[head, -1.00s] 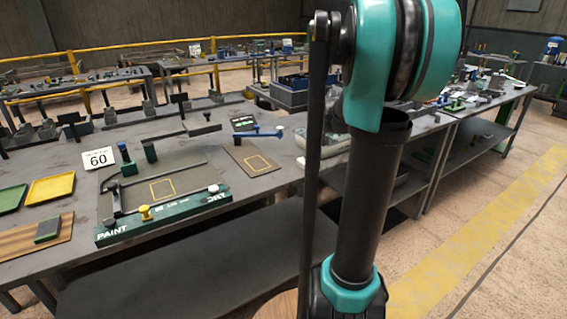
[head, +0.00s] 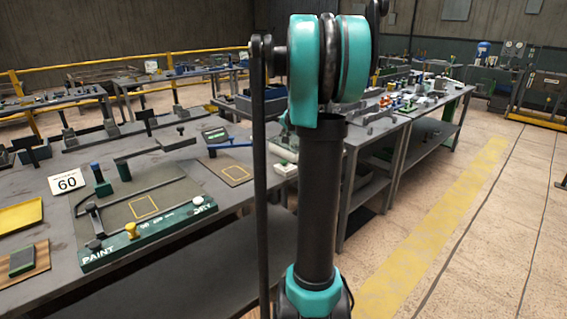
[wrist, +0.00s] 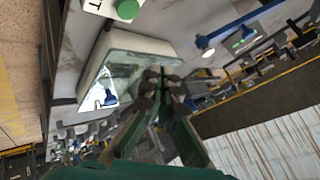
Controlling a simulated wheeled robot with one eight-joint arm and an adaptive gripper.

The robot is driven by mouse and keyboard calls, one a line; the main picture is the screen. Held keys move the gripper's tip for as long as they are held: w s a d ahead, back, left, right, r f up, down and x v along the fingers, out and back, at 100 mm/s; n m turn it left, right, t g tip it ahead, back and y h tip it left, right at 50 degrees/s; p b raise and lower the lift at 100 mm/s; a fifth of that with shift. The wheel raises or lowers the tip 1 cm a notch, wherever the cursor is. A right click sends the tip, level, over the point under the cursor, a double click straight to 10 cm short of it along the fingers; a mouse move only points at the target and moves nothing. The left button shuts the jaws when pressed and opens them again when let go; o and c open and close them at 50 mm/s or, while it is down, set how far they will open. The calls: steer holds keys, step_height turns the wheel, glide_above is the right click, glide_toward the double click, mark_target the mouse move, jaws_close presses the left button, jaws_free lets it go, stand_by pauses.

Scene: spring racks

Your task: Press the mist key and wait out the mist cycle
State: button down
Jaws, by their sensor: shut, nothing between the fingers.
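In the wrist view, a round green key (wrist: 127,10) sits on a small white block with a dark letter, cut off by the top edge. Beside it is a pale, rounded box (wrist: 97,72) with a glassy, greenish top. My gripper (wrist: 162,76) is shut and empty, and its fingers overlap the view of this box. I cannot tell whether they touch it. In the head view, the pale box (head: 283,146) and a small white block (head: 286,169) show on the bench, partly behind my arm.
More benches stand behind. The floor with a yellow stripe (head: 440,230) is clear at right.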

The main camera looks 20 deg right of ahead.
mark_target(285, 162)
steer(key=shift+f, duration=3.95)
steer(key=shift+f, duration=0.2)
steer(key=shift+f, duration=0.2)
steer(key=shift+f, duration=0.6)
steer(key=shift+r, duration=1)
steer(key=shift+r, duration=2.55)
